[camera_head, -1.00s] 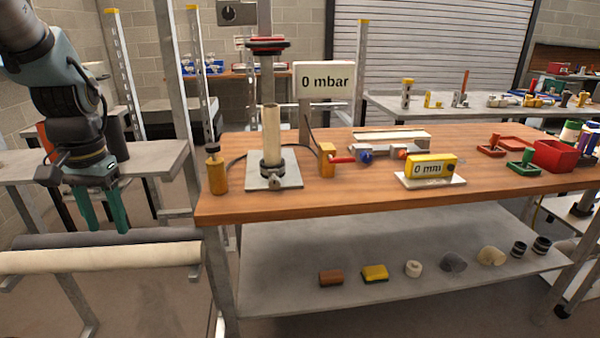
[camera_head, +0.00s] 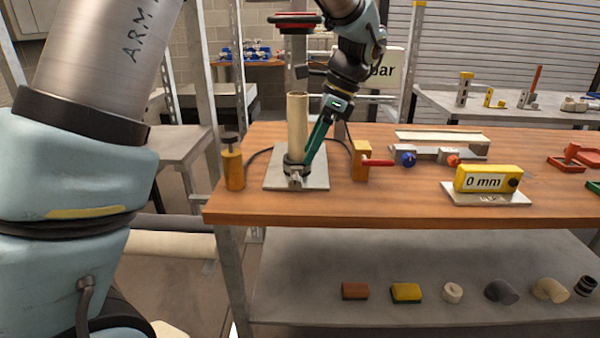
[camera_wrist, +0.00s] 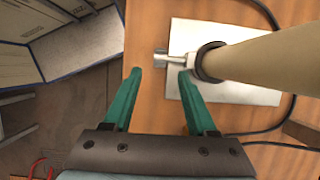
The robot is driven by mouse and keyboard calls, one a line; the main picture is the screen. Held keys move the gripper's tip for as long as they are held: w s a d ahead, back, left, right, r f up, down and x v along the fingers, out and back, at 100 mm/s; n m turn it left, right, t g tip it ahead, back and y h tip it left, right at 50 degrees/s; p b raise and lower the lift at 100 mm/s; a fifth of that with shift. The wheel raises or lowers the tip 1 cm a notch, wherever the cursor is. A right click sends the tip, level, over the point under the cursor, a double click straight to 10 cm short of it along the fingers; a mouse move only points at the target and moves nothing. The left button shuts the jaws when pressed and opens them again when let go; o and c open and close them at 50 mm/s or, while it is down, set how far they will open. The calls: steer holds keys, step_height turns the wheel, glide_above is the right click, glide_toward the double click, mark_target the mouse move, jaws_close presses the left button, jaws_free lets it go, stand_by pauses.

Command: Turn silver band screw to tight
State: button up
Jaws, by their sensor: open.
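A beige upright pipe (camera_head: 297,120) stands on a pale metal plate (camera_head: 315,180) at the left of the wooden bench. A dark collar (camera_head: 290,165) surrounds its foot. The small silver band screw (camera_head: 296,178) sticks out from the collar's front. In the wrist view the screw (camera_wrist: 160,60) points left from the pipe's foot, on a short light shank. My gripper (camera_head: 307,158) reaches down from the upper right to the collar. In the wrist view my gripper (camera_wrist: 160,74) is open, with its teal fingertips either side of the screw's line. Contact cannot be told.
A yellow post (camera_head: 233,168) stands left of the plate. A yellow block with a red lever (camera_head: 365,161) stands to its right. A yellow "0 mm" gauge (camera_head: 487,180) sits farther right. A red-rimmed disc (camera_head: 294,18) is above the pipe. A dark hose curves behind the plate.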

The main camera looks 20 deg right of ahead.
mark_target(297, 177)
steer(key=x, duration=0.7)
steer(key=shift+a+f, duration=0.15)
steer(key=shift+f, duration=0.1)
steer(key=shift+c, duration=0.2)
jaws_close()
